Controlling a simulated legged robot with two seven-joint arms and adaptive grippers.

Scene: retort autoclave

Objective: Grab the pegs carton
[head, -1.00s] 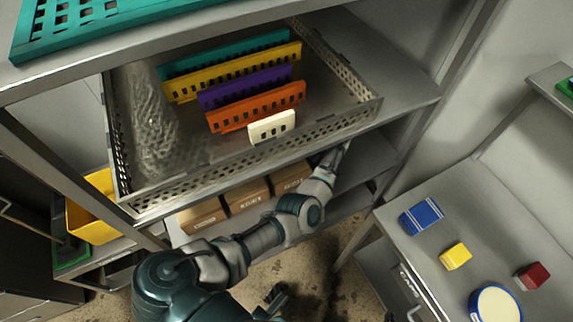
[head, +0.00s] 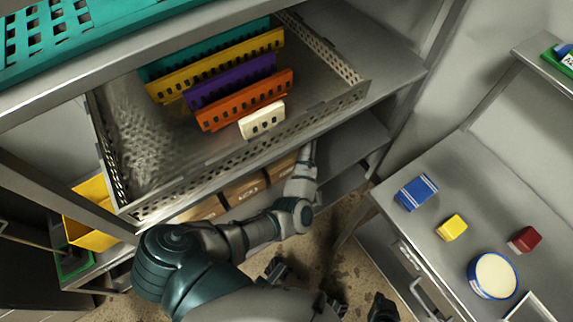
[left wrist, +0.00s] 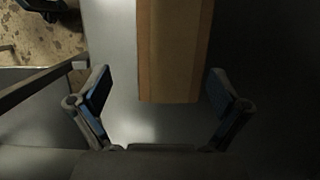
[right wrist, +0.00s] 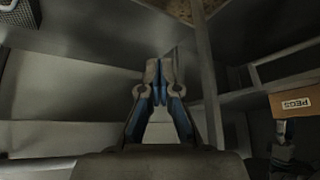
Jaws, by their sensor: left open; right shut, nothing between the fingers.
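The pegs carton (right wrist: 296,104) is brown with a white PEGS label; it shows at the right edge of the right wrist view, partly cut off. Brown cartons stand in a row on the lower shelf in the head view, the rightmost (head: 281,168) beside my left forearm. My left gripper (left wrist: 159,88) is open, with the near end of a brown carton (left wrist: 175,50) ahead, between its spread fingers and not visibly touched; its label is not visible there. The shelf hides this gripper in the head view. My right gripper (right wrist: 160,78) is shut and empty, well left of the pegs carton in its view.
A perforated metal tray (head: 215,165) with colored racks stands on the shelf above the cartons. A yellow bin (head: 90,208) is at left. A metal table (head: 420,240) at right holds a blue box (head: 416,191), a yellow block (head: 452,227), a red block (head: 525,239) and a round tub (head: 493,275).

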